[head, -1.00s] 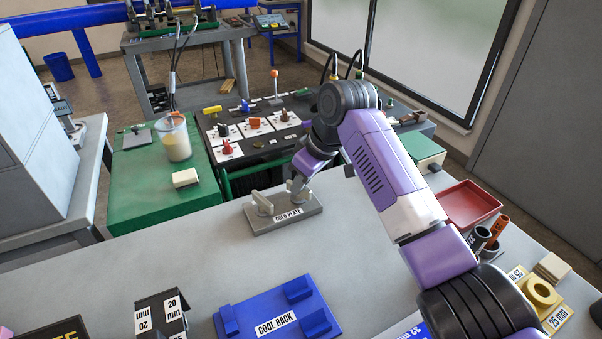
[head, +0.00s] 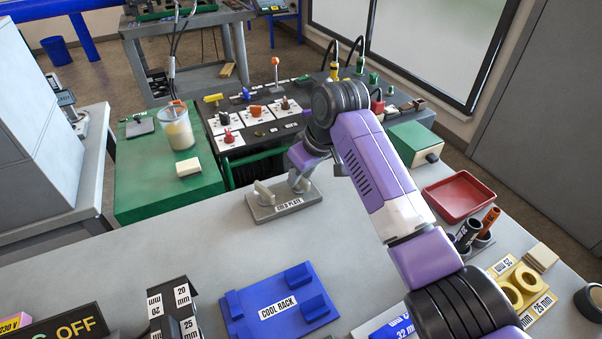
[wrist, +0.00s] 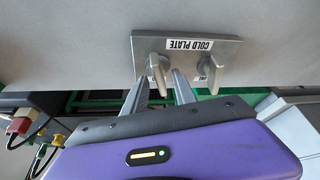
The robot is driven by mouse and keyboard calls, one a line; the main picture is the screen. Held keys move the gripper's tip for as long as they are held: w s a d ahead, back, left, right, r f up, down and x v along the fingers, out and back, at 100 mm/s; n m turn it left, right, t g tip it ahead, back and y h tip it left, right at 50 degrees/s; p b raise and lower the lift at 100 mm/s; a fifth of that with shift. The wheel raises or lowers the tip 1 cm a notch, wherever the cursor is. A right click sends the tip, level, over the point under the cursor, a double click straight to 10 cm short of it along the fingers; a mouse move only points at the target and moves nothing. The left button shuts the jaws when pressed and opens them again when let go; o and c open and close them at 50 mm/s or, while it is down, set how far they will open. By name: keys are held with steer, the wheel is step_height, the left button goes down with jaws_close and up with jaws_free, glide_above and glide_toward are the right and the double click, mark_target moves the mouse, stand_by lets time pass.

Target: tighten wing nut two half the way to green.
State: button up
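The grey cold plate (head: 262,214) lies on the near bench, with two pale wing-shaped pieces standing on it, which look like wing nuts. In the head view one piece (head: 263,190) is at the left; the other is at the right, mostly hidden by my gripper (head: 300,183). In the wrist view the plate (wrist: 228,45) appears upside down. My gripper (wrist: 160,76) is open there, its two fingers on either side of the left-hand piece (wrist: 158,66). I cannot tell whether they touch it. The other piece (wrist: 209,72) stands free to the right. No green mark is readable on the plate.
A blue cool rack (head: 240,322) lies in front of the plate, and a red tray (head: 458,195) stands at the right. Behind are a green table (head: 150,205) with a beaker (head: 178,130) and a dark panel with knobs. The bench left of the plate is clear.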

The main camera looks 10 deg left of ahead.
steer(key=v, duration=0.7)
steer(key=shift+r, duration=0.35)
steer(key=shift+s+d, duration=0.1)
steer(key=shift+d, duration=0.05)
